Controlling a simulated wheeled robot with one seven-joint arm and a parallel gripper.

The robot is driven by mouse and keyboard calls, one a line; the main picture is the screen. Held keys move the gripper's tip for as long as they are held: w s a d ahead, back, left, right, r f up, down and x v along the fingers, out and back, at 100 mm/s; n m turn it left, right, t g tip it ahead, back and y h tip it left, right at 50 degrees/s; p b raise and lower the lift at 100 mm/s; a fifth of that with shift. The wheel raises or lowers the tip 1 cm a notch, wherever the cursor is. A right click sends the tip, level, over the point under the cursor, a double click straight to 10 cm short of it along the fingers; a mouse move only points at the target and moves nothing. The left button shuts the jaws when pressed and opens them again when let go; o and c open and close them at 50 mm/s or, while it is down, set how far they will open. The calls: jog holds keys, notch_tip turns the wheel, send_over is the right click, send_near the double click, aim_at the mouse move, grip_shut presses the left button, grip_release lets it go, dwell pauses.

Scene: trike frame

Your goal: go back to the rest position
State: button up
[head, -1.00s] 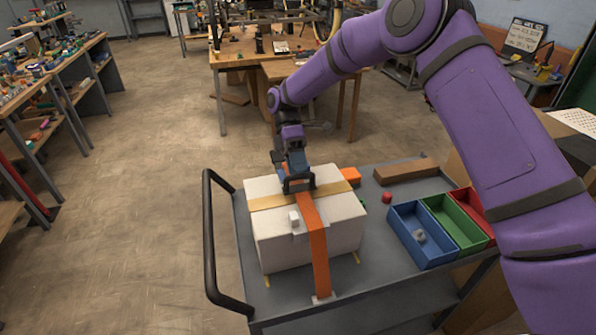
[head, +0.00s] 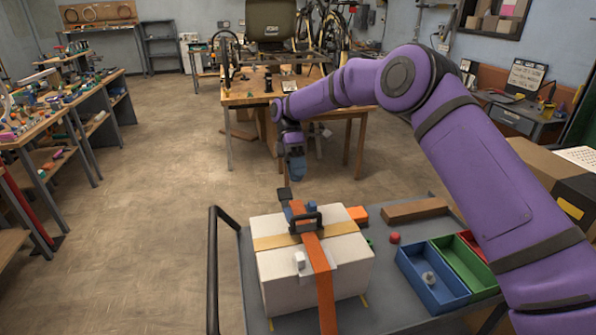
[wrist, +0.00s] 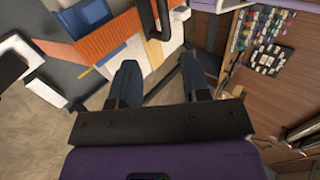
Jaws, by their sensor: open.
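My gripper (head: 297,178) hangs in the air above and behind the white box, at the end of my purple arm. It holds nothing. In the wrist view its two dark fingers (wrist: 160,78) are spread apart with a gap between them. The white box (head: 343,275) sits on the grey cart, with an orange strap (head: 318,268) running over it and a tan band across. A black handle (head: 305,222) stands on the strap; it also shows in the wrist view (wrist: 147,22), beyond the fingertips and apart from them.
The grey cart (head: 385,318) has a black rail (head: 213,265) at its left. It carries blue (head: 425,285) and green (head: 460,265) bins, a red bin partly hidden by my arm, a brown bar (head: 415,209) and a red piece (head: 394,238). A wooden workbench (head: 245,92) stands behind; open floor lies left.

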jog(key=s+d+r+m+t+y, duration=0.1)
jog(key=s+d+r+m+t, duration=0.35)
jog(key=s+d+r, duration=0.55)
jog(key=s+d+r+m+t+y, duration=0.1)
jog(key=s+d+r+m+t, duration=0.2)
jog(key=d+r+m, duration=0.7)
jog(key=s+d+m+t, duration=0.2)
jog(key=s+d, duration=0.2)
jog(key=s, duration=0.4)
jog(key=s+d+r+m+t, duration=0.1)
jog(key=s+d, duration=0.3)
jog(key=s, duration=0.4)
jog(key=s+d+r+m+t, duration=0.1)
jog(key=s+d+m+t, duration=0.2)
jog(key=s, duration=0.5)
jog(key=shift+d+r+m+t+y, duration=0.2)
jog(key=shift+d+m+t+y, duration=0.2)
jog(key=shift+d, duration=0.6)
